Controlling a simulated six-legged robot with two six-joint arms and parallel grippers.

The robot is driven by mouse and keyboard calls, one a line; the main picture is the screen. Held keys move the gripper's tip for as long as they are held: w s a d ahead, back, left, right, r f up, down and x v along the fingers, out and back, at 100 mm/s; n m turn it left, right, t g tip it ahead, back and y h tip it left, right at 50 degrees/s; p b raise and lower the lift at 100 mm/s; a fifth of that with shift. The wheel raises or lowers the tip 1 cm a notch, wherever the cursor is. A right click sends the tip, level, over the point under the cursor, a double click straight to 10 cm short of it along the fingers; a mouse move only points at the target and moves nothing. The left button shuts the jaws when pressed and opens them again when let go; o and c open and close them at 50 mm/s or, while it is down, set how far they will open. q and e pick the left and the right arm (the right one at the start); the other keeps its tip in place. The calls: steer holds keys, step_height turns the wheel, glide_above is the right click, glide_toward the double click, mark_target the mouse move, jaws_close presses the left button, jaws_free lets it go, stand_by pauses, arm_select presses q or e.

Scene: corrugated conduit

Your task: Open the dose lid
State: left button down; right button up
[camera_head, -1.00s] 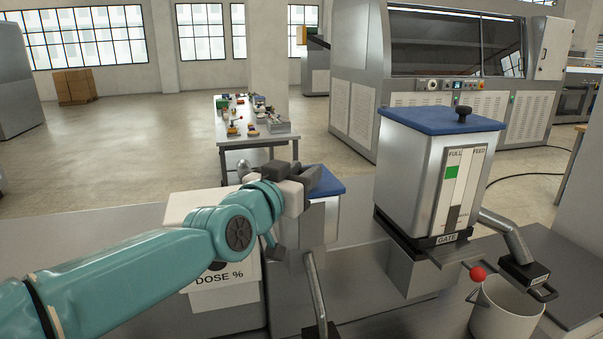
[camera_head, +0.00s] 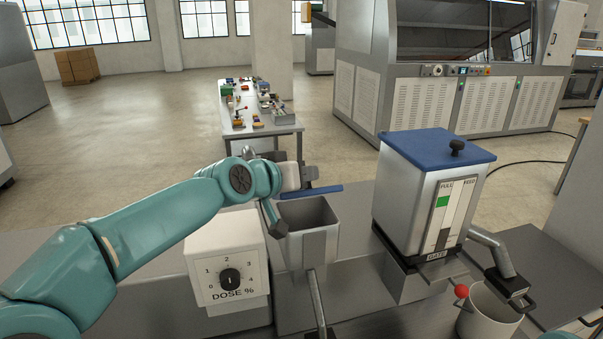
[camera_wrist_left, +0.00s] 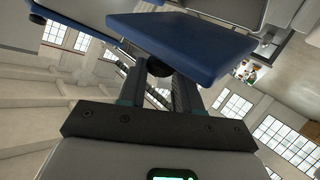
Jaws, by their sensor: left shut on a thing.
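The blue dose lid (camera_head: 318,190) shows almost edge-on in the head view, behind and above the open top of the small metal dose hopper (camera_head: 314,246). Whether it touches the hopper's back rim I cannot tell. My left gripper (camera_head: 300,176) is shut on the lid's dark knob. The wrist view shows the knob (camera_wrist_left: 158,67) between my fingers and the tilted blue lid (camera_wrist_left: 190,42) beyond them. The dose box (camera_head: 228,258) with its black dial stands just left of the hopper. My right gripper is not in view.
A larger hopper (camera_head: 425,200) with a closed blue lid (camera_head: 430,147) stands to the right, with a red-knobbed gate lever (camera_head: 461,291) and a metal bucket (camera_head: 487,314) beside it. Behind is a table (camera_head: 262,131) with small items.

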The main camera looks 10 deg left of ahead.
arm_select(q)
steer(key=shift+w+a+r, duration=0.2)
steer(key=shift+w+r, duration=0.15)
steer(key=c, duration=0.8)
jaws_free()
steer(key=shift+w+f, duration=0.1)
steer(key=shift+s+a, duration=0.15)
steer(key=shift+s, duration=0.4)
steer(key=b+v, duration=0.4)
steer(key=v, duration=1.1)
steer(key=shift+a+r, duration=0.1)
steer(key=shift+r, duration=0.1)
